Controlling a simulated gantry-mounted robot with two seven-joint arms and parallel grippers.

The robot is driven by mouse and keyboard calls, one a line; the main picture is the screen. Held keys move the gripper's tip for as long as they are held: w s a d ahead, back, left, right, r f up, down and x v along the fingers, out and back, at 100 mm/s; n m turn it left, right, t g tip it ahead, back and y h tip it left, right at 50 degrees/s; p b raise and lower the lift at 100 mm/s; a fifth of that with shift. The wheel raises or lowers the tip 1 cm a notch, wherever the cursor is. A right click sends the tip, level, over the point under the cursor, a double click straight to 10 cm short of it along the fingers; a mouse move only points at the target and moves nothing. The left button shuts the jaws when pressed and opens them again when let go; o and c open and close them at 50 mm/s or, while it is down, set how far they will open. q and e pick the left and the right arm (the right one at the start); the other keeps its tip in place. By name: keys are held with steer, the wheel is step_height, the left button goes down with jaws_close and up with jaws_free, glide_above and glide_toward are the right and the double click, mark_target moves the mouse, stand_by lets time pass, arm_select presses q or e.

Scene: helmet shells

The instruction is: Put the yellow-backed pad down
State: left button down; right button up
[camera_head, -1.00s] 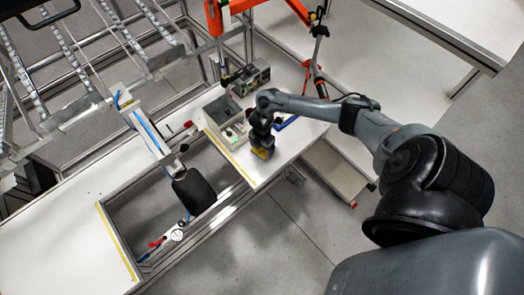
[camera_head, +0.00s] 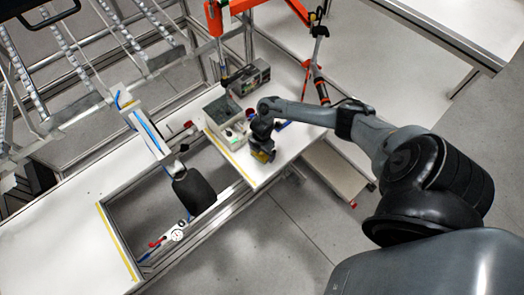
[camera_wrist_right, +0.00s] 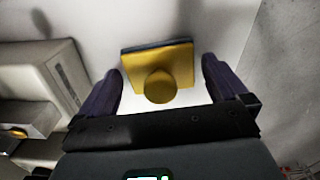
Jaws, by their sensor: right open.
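The yellow-backed pad (camera_wrist_right: 160,68) lies on the white table between my spread fingers in the right wrist view, with a round yellow knob toward me and a dark layer along its far edge. My right gripper (camera_wrist_right: 160,85) is open, with a gap between each finger and the pad. In the head view the right gripper (camera_head: 262,155) is low over the white table (camera_head: 277,160) near its front edge. The pad (camera_head: 263,157) shows there only as a small bit of yellow under the gripper. My left gripper is not in view.
A grey bin (camera_head: 222,110) with small items stands just left of my right gripper, and its side shows in the wrist view (camera_wrist_right: 45,75). A printed box (camera_head: 249,78) stands behind. A black helmet shell (camera_head: 194,190) hangs on a fixture at left.

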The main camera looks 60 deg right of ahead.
steer(key=shift+f+b, duration=0.3)
steer(key=shift+b, duration=0.15)
step_height(320, 180, up, 10)
steer(key=shift+f+p, duration=0.1)
steer(key=shift+p, duration=0.6)
steer(key=shift+a+r, duration=0.1)
steer(key=shift+r, duration=0.2)
steer(key=a+r+m+t+y, duration=0.15)
steer(key=a+m+t, duration=0.3)
steer(key=a, duration=2.05)
steer(key=s+r+m+h, duration=0.1)
steer(key=s+r+m, duration=0.8)
steer(key=s, duration=0.3)
steer(key=shift+d+r+g, duration=0.3)
steer(key=shift+d+g, duration=0.05)
steer(key=shift+g, duration=0.1)
